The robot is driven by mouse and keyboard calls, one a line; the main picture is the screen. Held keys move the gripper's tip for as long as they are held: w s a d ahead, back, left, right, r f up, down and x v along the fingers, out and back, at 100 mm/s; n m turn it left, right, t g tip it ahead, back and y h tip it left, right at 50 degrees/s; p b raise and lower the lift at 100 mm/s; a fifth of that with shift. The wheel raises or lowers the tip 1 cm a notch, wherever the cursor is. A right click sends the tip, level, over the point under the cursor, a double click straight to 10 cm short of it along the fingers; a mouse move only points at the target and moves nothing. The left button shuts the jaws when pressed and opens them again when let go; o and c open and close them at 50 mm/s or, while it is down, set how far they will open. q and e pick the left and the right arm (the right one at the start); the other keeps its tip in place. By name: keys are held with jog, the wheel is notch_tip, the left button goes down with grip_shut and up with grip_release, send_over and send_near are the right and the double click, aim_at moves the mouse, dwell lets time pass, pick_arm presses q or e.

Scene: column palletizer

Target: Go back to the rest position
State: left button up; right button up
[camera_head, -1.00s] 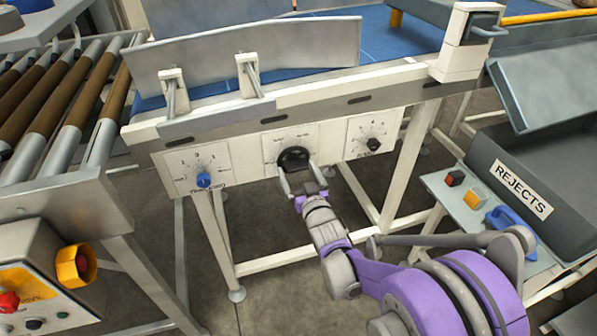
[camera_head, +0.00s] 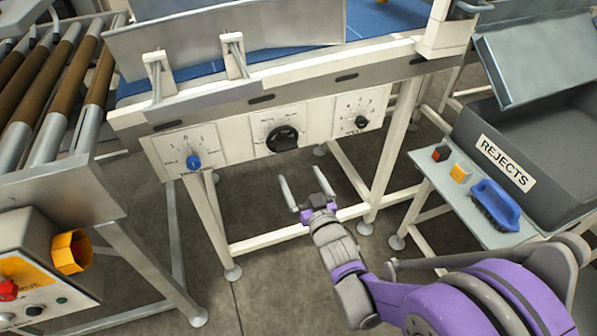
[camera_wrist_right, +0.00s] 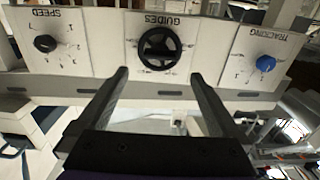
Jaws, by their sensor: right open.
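My right gripper (camera_head: 306,190) is open and empty in the head view, below and in front of the conveyor's dial panel. Its two fingers are spread apart and touch nothing. In the right wrist view the open fingers (camera_wrist_right: 160,85) point toward the black guides handwheel (camera_wrist_right: 160,48), with a gap between. The handwheel (camera_head: 283,139) sits on the middle plate in the head view. A blue knob (camera_head: 193,162) is on the left plate and a small black knob (camera_head: 361,122) on the right plate. My left gripper is not in view.
A grey rejects bin (camera_head: 545,140) stands at the right, by a shelf (camera_head: 440,190) holding a blue brush (camera_head: 496,204) and small blocks. A roller conveyor (camera_head: 60,195) and a control box (camera_head: 35,262) are at the left. The floor below the panel is clear around the frame legs.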

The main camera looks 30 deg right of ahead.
jog(key=shift+a, duration=0.1)
dwell(0.4)
jog(key=s+a+f+n+g+y, duration=0.1)
jog(key=s+a+f+g+y, duration=0.1)
jog(key=s+a+f+g, duration=0.6)
jog(key=s+a+f+n+g+y, duration=0.2)
jog(key=s+a+g, duration=0.2)
jog(key=s, duration=0.7)
pick_arm(q)
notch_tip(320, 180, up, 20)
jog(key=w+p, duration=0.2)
jog(key=p, duration=1.5)
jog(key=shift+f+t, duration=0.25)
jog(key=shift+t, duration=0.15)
pick_arm(e)
notch_tip(320, 180, up, 20)
jog(key=shift+w+a, duration=0.3)
jog(key=shift+w, duration=0.1)
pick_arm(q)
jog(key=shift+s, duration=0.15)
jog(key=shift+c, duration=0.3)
pick_arm(e)
jog(key=shift+s+f, duration=0.1)
jog(key=shift+c, duration=0.3)
